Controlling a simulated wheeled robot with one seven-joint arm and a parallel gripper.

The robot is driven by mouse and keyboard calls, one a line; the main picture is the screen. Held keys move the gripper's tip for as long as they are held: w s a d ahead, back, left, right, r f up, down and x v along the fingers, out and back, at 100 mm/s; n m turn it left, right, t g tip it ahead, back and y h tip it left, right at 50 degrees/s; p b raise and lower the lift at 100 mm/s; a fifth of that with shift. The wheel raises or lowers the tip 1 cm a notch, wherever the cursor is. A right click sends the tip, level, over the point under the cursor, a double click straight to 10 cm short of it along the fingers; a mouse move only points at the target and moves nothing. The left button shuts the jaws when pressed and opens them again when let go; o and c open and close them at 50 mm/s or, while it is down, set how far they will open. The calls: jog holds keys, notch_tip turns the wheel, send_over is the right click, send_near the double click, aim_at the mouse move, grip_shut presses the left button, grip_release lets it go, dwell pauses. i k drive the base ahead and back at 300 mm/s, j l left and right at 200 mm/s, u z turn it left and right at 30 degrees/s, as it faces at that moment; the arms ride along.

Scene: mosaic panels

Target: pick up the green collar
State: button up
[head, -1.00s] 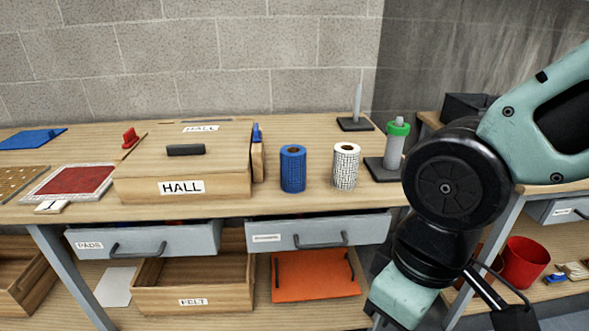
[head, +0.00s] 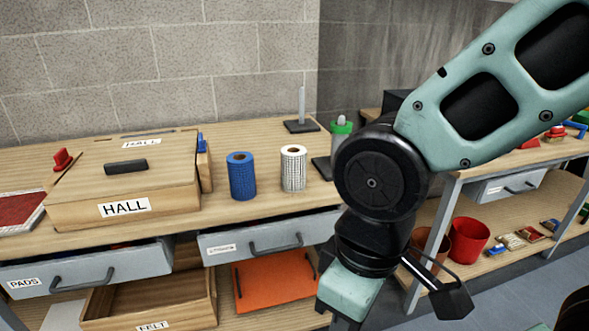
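The green collar (head: 342,127) is a ring around the upper part of a grey-white post on a dark base (head: 322,168) at the right end of the main bench. My arm hides the lower part of this post. The end of my arm, with my gripper (head: 343,322), is low at the bottom edge of the head view, below and well apart from the collar. The fingertips are cut off by the frame, so whether it is open or shut does not show.
A blue roll (head: 241,176), a white mesh roll (head: 293,168) and a wooden HALL box (head: 122,190) stand on the bench. A second bare post (head: 302,105) stands behind. Drawers (head: 268,240) stick out in front. A red bucket (head: 467,241) is on a shelf at right.

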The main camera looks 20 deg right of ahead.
aim_at(334, 128)
jog(key=i+l+z, duration=0.45)
jog(key=i+l, duration=0.95)
jog(key=i, duration=0.05)
